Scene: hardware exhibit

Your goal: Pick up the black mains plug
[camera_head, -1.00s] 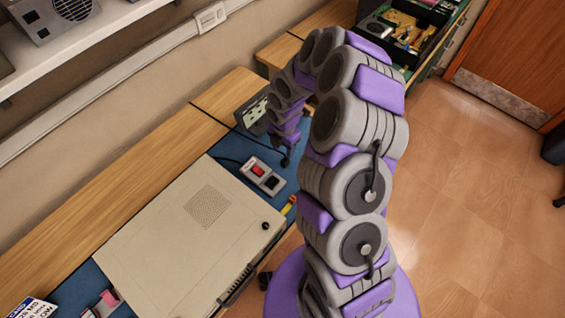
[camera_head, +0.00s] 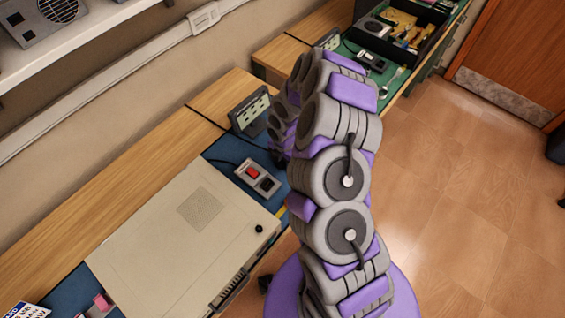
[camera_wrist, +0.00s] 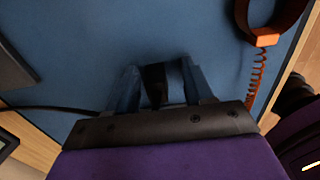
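The black mains plug (camera_wrist: 155,84) appears as a dark block in the wrist view, over the blue mat. My gripper (camera_wrist: 160,72) has its two bluish fingers apart, one on each side of this dark block. A gap shows between the block and the right finger; the left finger is very close to it, and I cannot tell whether they touch. A black cable (camera_wrist: 45,108) runs in from the left and goes out of sight at the gripper. In the head view my arm hides the plug and the fingertips.
A red-switch box (camera_head: 258,177) and a beige case (camera_head: 180,240) lie on the bench left of my arm. An orange coiled strap (camera_wrist: 267,40) lies right of my gripper in the wrist view, near the mat's edge.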

